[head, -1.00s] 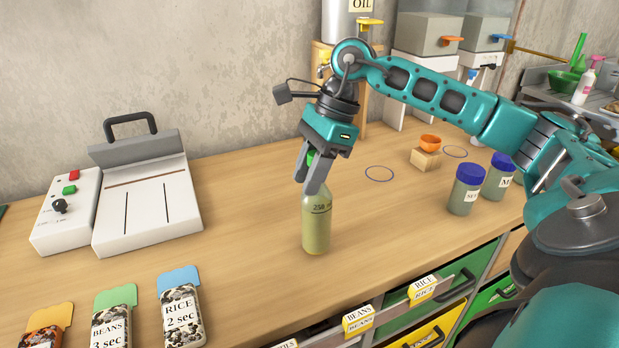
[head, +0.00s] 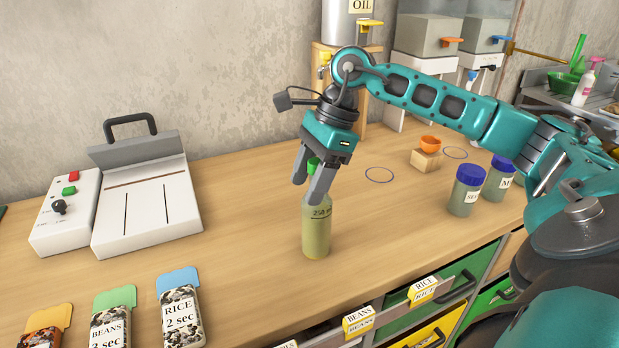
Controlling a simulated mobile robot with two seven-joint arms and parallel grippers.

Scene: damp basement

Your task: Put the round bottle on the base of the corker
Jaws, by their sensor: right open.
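The bottle (head: 316,236) is a rounded, greenish see-through one with a green cap and a "250" mark. It stands upright on the wooden bench in the head view. My right gripper (head: 309,188) comes down from above with its fingers apart, on either side of the bottle's cap and neck. The fingers partly hide the neck, so contact cannot be told. My left gripper is not in view. I cannot make out a corker or its base in this view.
A white device with a black handle (head: 146,205) stands at the left. Several labelled bags, including RICE (head: 181,318), lie at the front left. Blue-lidded jars (head: 466,192) and an orange bowl on a wooden block (head: 427,160) are at the right.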

